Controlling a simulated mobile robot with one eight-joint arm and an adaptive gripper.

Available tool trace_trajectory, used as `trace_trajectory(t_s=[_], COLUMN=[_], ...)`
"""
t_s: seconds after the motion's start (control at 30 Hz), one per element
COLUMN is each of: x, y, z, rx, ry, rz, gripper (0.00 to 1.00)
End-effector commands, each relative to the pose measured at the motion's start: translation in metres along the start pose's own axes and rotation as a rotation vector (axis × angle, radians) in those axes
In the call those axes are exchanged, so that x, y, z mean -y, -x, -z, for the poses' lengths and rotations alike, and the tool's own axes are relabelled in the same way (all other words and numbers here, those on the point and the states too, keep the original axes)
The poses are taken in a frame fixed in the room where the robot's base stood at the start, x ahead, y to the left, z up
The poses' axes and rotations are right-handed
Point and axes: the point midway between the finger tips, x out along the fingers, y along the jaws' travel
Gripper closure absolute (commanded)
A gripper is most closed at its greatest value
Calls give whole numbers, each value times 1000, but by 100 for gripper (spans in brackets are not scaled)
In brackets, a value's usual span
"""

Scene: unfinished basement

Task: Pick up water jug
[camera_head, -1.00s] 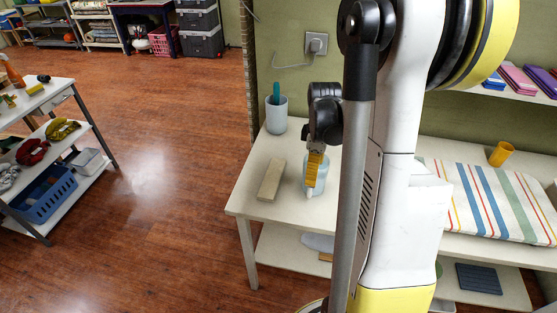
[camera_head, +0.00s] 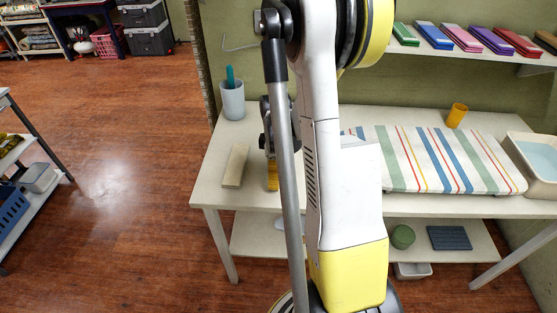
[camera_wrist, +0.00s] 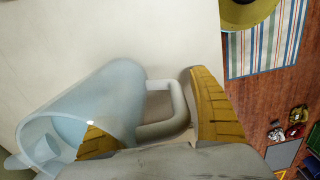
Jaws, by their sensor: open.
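The water jug (camera_wrist: 105,100) is pale translucent blue with a looped handle (camera_wrist: 172,110). In the wrist view it lies across the left half of the picture. My gripper (camera_wrist: 150,108) is open, with one yellow finger against or overlapping the jug's body and the other to the right of the handle. The handle is between the fingers, apart from the right one. In the head view a yellow finger of my gripper (camera_head: 272,175) shows above the white table (camera_head: 215,165). There my arm hides the jug.
A wooden block (camera_head: 235,166) and a grey cup (camera_head: 232,100) stand left of my gripper on the table. To the right are a striped mat (camera_head: 440,160), an orange cup (camera_head: 457,115) and a tray (camera_head: 535,160). Open wood floor (camera_head: 120,150) lies to the left.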

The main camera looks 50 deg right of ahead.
Motion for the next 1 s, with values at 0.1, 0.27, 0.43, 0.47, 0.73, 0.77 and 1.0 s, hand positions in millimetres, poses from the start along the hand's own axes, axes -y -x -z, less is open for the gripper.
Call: trace_trajectory(t_s=[0.1,0.27,0.43,0.47,0.73,0.77,1.0], x=[0,0,0,0,0,0,0], y=[1,1,1,1,12,16,51], z=[0,0,0,0,0,0,-10], rx=[0,0,0,0,0,0,0], ry=[0,0,0,0,0,0,-5], rz=[0,0,0,0,0,0,0], gripper=[43,92,100,100,100,100,100])
